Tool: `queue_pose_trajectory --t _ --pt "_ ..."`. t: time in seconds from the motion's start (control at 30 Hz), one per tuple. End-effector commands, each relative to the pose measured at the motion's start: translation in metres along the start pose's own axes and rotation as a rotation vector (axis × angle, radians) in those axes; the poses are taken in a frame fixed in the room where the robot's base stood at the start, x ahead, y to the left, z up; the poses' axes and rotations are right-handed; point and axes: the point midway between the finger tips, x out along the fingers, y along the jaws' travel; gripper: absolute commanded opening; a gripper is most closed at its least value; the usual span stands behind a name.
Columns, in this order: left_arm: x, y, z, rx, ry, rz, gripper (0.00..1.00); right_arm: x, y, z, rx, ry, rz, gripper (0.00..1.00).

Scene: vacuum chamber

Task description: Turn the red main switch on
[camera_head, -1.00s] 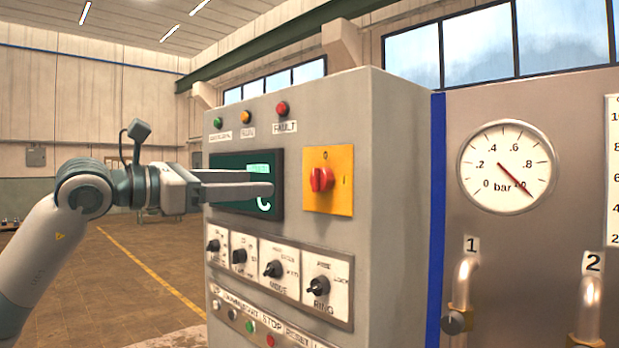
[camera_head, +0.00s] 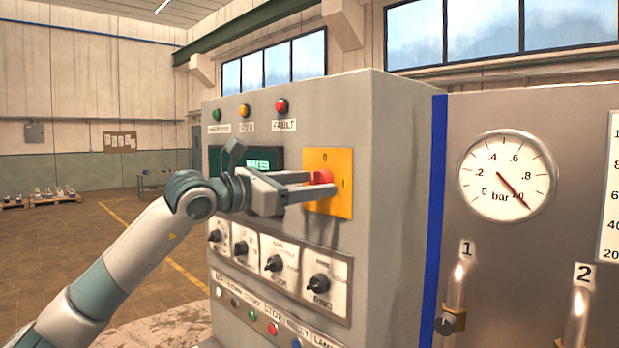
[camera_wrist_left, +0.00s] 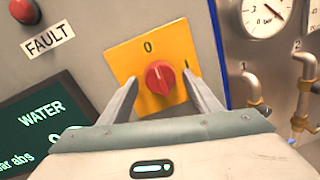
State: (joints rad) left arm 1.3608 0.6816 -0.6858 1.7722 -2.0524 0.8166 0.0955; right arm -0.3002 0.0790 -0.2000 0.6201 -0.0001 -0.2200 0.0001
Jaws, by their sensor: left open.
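The red main switch (camera_head: 322,176) is a round red knob on a yellow plate (camera_head: 328,208) on the grey cabinet's front. In the left wrist view the red knob (camera_wrist_left: 160,77) sits on the yellow plate (camera_wrist_left: 150,55), with 0 above it and a I mark at its right. My left gripper (camera_head: 320,184) is open, its fingers reaching toward the plate. In the left wrist view the two fingers (camera_wrist_left: 161,80) stand one on each side of the knob, apart from it. The fingers partly hide the knob in the head view. My right gripper is not in view.
Below are several black rotary knobs (camera_head: 274,264) and a row of small buttons (camera_head: 252,314). Indicator lamps (camera_head: 281,105) sit above, and a lit display (camera_head: 262,163) is behind my gripper. A pressure gauge (camera_head: 507,175) and pipes (camera_head: 457,290) stand at the right.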

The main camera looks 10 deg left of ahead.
Motion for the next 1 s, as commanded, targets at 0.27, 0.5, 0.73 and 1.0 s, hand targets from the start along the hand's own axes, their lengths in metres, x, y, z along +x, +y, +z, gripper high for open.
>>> queue_pose_trajectory --t 0.27,0.5,0.73,1.0 --pt "0.002 0.0 -0.001 0.0 0.0 0.0 0.57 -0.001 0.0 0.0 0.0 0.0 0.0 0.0" --pt "0.002 0.0 -0.001 0.0 0.001 0.0 0.16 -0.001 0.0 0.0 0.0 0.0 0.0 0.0" --pt "0.001 0.0 -0.001 0.008 0.001 0.0 0.16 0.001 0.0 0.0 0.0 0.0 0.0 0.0" --pt "0.001 -0.001 -0.002 0.083 0.007 -0.001 0.16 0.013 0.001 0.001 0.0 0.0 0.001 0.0"
